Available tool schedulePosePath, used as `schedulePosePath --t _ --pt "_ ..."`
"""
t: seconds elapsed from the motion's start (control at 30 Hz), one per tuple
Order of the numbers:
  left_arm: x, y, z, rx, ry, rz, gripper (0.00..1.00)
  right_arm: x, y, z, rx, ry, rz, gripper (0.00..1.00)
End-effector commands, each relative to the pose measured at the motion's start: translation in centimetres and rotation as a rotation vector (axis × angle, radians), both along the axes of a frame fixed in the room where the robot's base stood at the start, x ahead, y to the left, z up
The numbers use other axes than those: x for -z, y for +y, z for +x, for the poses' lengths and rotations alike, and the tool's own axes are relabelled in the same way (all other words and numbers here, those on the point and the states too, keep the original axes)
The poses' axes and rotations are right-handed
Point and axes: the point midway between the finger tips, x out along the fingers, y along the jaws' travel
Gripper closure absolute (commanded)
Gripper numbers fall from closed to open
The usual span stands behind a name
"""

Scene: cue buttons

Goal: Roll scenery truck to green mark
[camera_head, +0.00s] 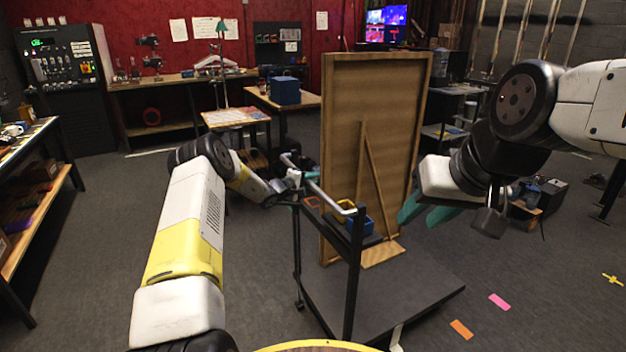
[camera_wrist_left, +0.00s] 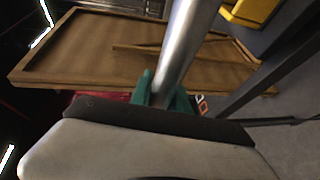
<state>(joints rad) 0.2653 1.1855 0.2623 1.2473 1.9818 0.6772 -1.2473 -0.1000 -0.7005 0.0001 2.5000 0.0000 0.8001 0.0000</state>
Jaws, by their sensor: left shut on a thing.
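The scenery truck has a dark flat deck (camera_head: 420,290) on casters, a tall wooden scenery panel (camera_head: 385,110) with a diagonal brace, and black posts with a silver push handle (camera_head: 330,198). My left gripper (camera_head: 296,179) is at the handle; in the left wrist view its teal fingers (camera_wrist_left: 162,95) are shut around the silver bar (camera_wrist_left: 180,50). My right gripper (camera_head: 425,212) is raised right of the panel, its teal fingers apart and empty. Floor marks right of the truck are orange (camera_head: 461,329), pink (camera_head: 499,302) and a yellow cross (camera_head: 613,280). I see no green mark.
A shelf bench (camera_head: 40,215) stands at the left and a workbench (camera_head: 165,90) at the back.

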Motion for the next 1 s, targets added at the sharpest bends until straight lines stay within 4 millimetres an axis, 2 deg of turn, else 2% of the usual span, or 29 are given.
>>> schedulePosePath --t 0.17,0.2,0.3,0.67,1.0 --pt "-0.1 -0.1 -0.1 0.003 -0.001 -0.001 1.0 0.0 0.0 0.0 0.0 0.001 0.0 0.64" --pt "-0.1 -0.1 -0.1 0.003 -0.001 -0.001 0.72 0.0 0.0 0.0 0.0 0.001 0.0 0.64" --pt "-0.1 -0.1 -0.1 0.003 -0.001 -0.001 0.57 0.0 0.0 0.0 0.0 0.0 0.0 0.64" --pt "-0.2 0.3 -0.4 0.002 0.0 -0.001 0.57 0.0 0.0 0.0 0.0 0.0 0.0 0.64" --pt "-1.1 3.3 -4.7 0.002 0.0 -0.002 0.57 0.0 0.0 0.0 0.0 0.001 0.0 0.64"
